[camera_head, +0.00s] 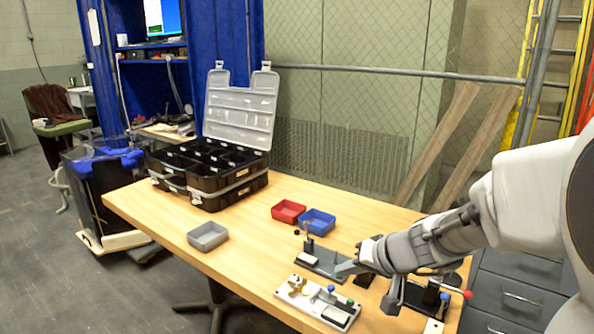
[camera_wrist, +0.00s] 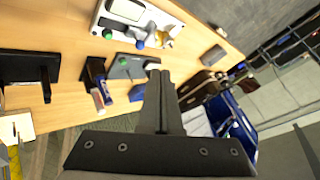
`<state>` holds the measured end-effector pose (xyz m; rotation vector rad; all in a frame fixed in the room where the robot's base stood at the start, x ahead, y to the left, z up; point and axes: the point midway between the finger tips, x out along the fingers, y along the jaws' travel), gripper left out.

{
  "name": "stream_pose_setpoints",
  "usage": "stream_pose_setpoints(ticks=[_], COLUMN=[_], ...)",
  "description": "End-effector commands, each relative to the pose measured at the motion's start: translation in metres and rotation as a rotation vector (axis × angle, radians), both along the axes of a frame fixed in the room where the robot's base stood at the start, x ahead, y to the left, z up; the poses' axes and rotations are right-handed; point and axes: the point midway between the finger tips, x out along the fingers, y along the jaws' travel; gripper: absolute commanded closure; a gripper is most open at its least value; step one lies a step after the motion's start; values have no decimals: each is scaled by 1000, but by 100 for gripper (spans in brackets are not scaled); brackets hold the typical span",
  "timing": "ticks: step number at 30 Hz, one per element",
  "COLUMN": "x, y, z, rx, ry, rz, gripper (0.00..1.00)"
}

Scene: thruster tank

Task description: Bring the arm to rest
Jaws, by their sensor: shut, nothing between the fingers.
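My gripper (camera_head: 348,267) is at the end of my arm, which reaches in from the right over the table's right part in the head view. In the wrist view my gripper (camera_wrist: 160,75) has its two dark fingers together, with nothing between them. In the head view the fingers are above or beside a grey fixture plate (camera_head: 322,262); I cannot tell whether they touch it. The wooden table (camera_head: 160,212) lies below my gripper.
A white fixture board (camera_head: 312,302) and a black fixture (camera_head: 428,298) are close to my gripper. Red (camera_head: 288,211), blue (camera_head: 318,222) and grey (camera_head: 207,236) bins stand further left. An open black organizer case (camera_head: 225,182) stands at the back left.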

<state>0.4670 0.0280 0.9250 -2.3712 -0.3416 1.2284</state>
Motion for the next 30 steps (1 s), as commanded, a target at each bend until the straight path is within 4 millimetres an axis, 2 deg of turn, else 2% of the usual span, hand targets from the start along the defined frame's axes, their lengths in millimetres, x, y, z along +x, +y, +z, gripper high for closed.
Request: stream_pose_setpoints(ticks=[1,3,8,13,18,24,26,30], x=[-16,-38,-91,-144,-186,-222,-221,-220], y=[10,19,30,23,3,-28,-29,-29], z=[14,27,47,58,64,71,93,122], rx=[-17,-40,-123,-247,-379,-518,-518,-517], ry=[-3,11,52,95,117,113,119,122], rz=[37,77,142,156,113,17,14,15], gripper=[100,100,100,100,100,100,100,100])
